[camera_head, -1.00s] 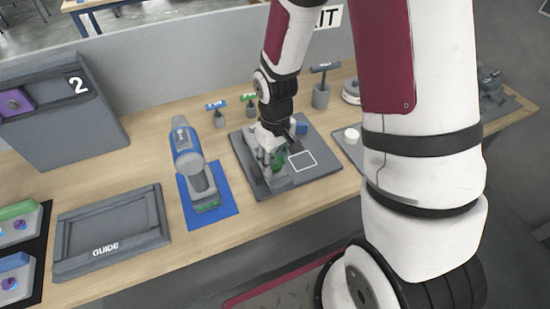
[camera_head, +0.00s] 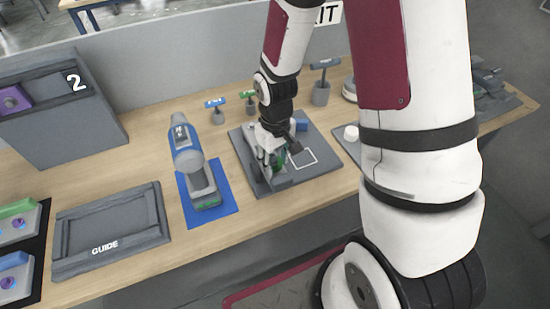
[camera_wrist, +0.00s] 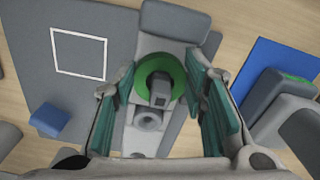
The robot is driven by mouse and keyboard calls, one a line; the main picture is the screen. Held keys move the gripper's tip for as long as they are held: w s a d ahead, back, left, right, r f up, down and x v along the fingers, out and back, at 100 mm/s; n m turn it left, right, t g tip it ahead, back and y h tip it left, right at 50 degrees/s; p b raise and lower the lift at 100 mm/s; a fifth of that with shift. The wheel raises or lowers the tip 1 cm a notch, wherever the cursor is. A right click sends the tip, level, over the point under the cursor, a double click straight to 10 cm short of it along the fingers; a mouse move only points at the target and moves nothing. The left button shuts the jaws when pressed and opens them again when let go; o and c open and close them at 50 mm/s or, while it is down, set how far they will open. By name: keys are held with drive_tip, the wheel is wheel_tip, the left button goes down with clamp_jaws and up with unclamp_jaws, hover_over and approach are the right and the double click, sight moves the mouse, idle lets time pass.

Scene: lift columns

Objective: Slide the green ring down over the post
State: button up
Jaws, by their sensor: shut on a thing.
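The green ring (camera_wrist: 178,68) lies between the fingers of my gripper (camera_wrist: 162,90) in the wrist view. My gripper is shut on it, with green pads on the inner sides of the fingers. The grey post (camera_wrist: 160,92) shows through the ring's opening, so from above the ring appears around it. How far down the ring sits on the post is hard to tell. The post belongs to a grey fixture (camera_wrist: 170,20) with a round socket. In the head view my gripper (camera_head: 272,156) is low over the fixture and covers most of the ring (camera_head: 279,160).
The grey mat (camera_head: 325,172) under the fixture bears a white square outline and a blue block (camera_head: 302,126). A blue and grey handheld tool (camera_head: 187,150) stands on a blue mat (camera_head: 227,200) to the left. T-handled tools (camera_head: 320,92) stand behind. A GUIDE tray (camera_head: 70,268) lies further left.

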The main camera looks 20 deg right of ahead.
drive_tip(key=shift+f, duration=0.25)
idle(0.4)
drive_tip(key=o, duration=1.7)
drive_tip(key=shift+o, duration=0.2)
drive_tip(key=shift+r+p, duration=0.6)
drive_tip(key=shift+r, duration=0.5)
drive_tip(key=shift+r+p, duration=1.2)
drive_tip(key=shift+r, duration=1.25)
